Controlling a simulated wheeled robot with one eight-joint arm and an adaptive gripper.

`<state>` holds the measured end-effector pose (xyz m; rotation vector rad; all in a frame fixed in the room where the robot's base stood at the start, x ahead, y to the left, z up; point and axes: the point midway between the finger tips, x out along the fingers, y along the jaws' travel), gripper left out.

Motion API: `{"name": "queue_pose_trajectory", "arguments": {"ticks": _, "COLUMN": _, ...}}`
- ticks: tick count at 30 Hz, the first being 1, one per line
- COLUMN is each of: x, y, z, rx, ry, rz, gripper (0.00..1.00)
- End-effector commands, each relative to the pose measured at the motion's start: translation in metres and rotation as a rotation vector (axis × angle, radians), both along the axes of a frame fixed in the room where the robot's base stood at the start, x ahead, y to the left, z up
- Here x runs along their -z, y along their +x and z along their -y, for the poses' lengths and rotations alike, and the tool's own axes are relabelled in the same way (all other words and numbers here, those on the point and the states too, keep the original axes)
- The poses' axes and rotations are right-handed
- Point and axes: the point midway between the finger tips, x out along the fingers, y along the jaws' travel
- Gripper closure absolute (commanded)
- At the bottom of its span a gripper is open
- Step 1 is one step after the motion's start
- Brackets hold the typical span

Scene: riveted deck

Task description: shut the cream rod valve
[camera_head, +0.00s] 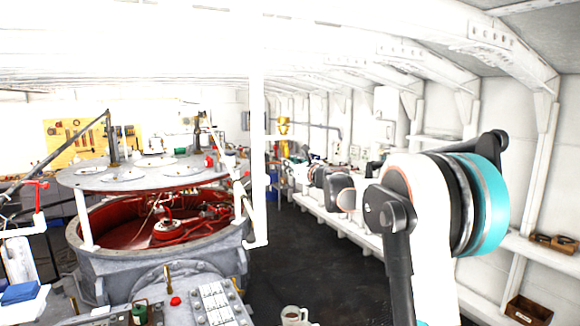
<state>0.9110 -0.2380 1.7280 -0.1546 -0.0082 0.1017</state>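I cannot make out for certain which fitting is the cream rod valve. A yellow fitting (284,125) shows far back near the right wall, too small to read. A tall white pole (258,110) stands in the middle, with a short bent foot at its lower end. My arm fills the right foreground and stretches away toward the shelf side. Its fingertips are not visible, so I see no contact with any valve.
A large round grey tank (120,268) with a red interior and raised lid (150,176) stands at left. A grey panel (213,303) and a mug (291,315) are in front. Dark floor (315,265) is clear between tank and right shelf. A wooden box (528,311) is at lower right.

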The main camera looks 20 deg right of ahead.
Motion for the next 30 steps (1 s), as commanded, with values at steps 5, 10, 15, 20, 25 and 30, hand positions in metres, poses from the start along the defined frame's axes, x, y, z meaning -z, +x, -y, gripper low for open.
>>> {"name": "queue_pose_trajectory", "arguments": {"ticks": 5, "x": 0.001, "y": 0.0, "z": -0.004, "rx": -0.008, "ry": -0.004, "rz": -0.001, "gripper": 1.0}}
{"name": "queue_pose_trajectory", "arguments": {"ticks": 10, "x": 0.002, "y": 0.0, "z": -0.004, "rx": -0.01, "ry": -0.014, "rz": -0.001, "gripper": 1.0}}
{"name": "queue_pose_trajectory", "arguments": {"ticks": 15, "x": 0.003, "y": 0.0, "z": -0.002, "rx": -0.011, "ry": -0.061, "rz": 0.0, "gripper": 1.0}}
{"name": "queue_pose_trajectory", "arguments": {"ticks": 20, "x": 0.003, "y": 0.0, "z": 0.003, "rx": -0.012, "ry": -0.152, "rz": 0.003, "gripper": 1.0}}
{"name": "queue_pose_trajectory", "arguments": {"ticks": 25, "x": 0.003, "y": 0.001, "z": 0.012, "rx": -0.014, "ry": -0.298, "rz": 0.008, "gripper": 1.0}}
{"name": "queue_pose_trajectory", "arguments": {"ticks": 30, "x": -0.001, "y": 0.001, "z": 0.021, "rx": -0.013, "ry": -0.459, "rz": 0.013, "gripper": 1.0}}
